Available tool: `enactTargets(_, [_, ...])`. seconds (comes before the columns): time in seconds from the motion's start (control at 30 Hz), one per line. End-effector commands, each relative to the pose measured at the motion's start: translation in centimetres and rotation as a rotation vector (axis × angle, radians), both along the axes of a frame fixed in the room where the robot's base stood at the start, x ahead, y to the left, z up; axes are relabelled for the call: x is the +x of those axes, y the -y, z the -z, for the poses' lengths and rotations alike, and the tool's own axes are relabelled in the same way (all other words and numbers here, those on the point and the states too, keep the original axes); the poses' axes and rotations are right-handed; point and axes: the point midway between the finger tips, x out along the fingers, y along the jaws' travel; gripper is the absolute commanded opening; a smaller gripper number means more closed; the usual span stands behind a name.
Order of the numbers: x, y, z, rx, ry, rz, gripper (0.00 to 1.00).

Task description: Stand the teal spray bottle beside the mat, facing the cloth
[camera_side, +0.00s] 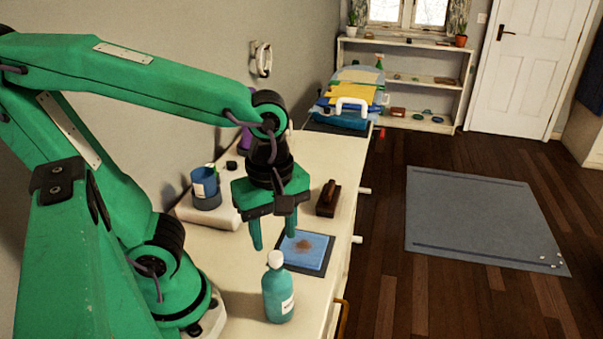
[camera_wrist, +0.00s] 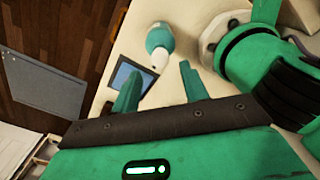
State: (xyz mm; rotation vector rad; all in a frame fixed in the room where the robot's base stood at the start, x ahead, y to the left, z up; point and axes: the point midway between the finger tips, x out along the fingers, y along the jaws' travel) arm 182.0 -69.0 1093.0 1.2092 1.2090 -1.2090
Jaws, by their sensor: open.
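The teal spray bottle (camera_side: 278,289) stands upright on the white dresser top, in front of the mat in the side view. It has a pale cap and a white label, and it also shows in the wrist view (camera_wrist: 159,40). The dark mat (camera_side: 329,262) lies flat with a blue cloth (camera_side: 303,249) on it; the cloth has a brown stain. My gripper (camera_side: 273,245) is open and empty above the dresser top, near the mat and the bottle. In the wrist view its two fingers (camera_wrist: 160,85) point toward the bottle, with nothing between them.
A dark brush-like block (camera_side: 328,199) sits behind the mat. Folded laundry (camera_side: 354,92) is stacked at the far end. The dresser's right edge runs close beside the mat.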

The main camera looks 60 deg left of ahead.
Motion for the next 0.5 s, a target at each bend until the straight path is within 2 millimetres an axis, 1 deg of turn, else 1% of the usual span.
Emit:
enactTargets(0.03, [0.0, 0.0, -1.0, -0.002, 0.005, 0.000, 0.44])
enactTargets(0.1, [0.1, 0.0, -2.2, -0.002, 0.005, 0.000, 0.44])
enactTargets(0.3, [0.0, 0.0, -5.3, -0.001, 0.004, 0.000, 0.44])
enactTargets(0.5, [0.0, 0.0, -7.1, 0.000, 0.001, 0.000, 0.44])
